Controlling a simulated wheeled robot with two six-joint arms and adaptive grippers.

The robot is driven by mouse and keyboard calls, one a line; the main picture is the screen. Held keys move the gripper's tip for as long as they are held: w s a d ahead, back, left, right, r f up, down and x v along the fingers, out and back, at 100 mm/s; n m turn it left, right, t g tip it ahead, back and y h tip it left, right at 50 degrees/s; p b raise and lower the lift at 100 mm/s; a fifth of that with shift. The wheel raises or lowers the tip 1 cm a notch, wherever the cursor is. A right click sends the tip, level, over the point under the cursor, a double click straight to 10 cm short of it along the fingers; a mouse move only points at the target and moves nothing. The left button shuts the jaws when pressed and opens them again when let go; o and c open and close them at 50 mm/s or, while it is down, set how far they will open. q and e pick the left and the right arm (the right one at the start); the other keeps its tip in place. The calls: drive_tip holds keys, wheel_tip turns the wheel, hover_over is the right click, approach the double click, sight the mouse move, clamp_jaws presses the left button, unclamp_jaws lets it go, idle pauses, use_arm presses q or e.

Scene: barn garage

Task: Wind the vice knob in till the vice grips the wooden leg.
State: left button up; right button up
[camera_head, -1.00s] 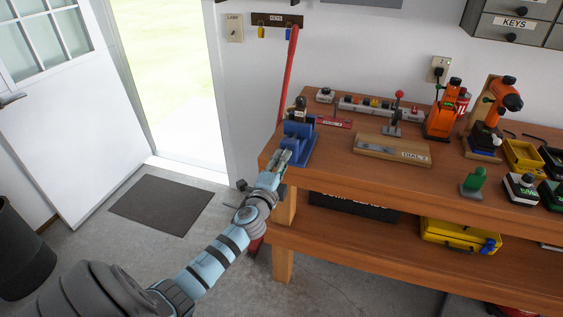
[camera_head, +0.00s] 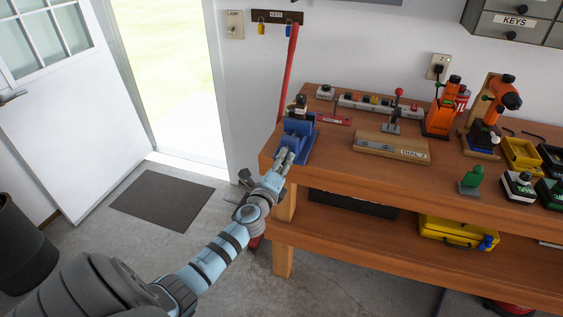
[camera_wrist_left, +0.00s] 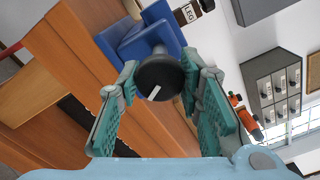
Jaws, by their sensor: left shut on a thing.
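The blue vice (camera_head: 298,140) sits at the left front corner of the workbench. Its round black knob (camera_wrist_left: 160,77), with a white mark on its face, shows in the left wrist view. My left gripper (camera_head: 284,158) is at the front of the vice, shut on the knob, with one green-padded finger (camera_wrist_left: 115,105) on each side. Behind the vice, a tag reading LEG (camera_wrist_left: 187,13) shows beside a dark part. The wooden leg and the gap between the vice jaws cannot be made out. My right gripper is not in view.
The wooden workbench (camera_head: 330,170) holds a board tagged DIAL 2 (camera_head: 392,147), a small lever (camera_head: 392,128) and orange tools (camera_head: 440,115) to the right. A red pole (camera_head: 288,72) leans behind the vice. Open floor with a dark mat (camera_head: 162,202) lies left.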

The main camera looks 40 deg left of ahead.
use_arm(q)
drive_tip(key=shift+f, duration=0.1)
drive_tip(key=o, duration=1.1)
drive_tip(key=shift+s, duration=0.1)
drive_tip(key=v, duration=1.2)
drive_tip(key=shift+d, duration=0.1)
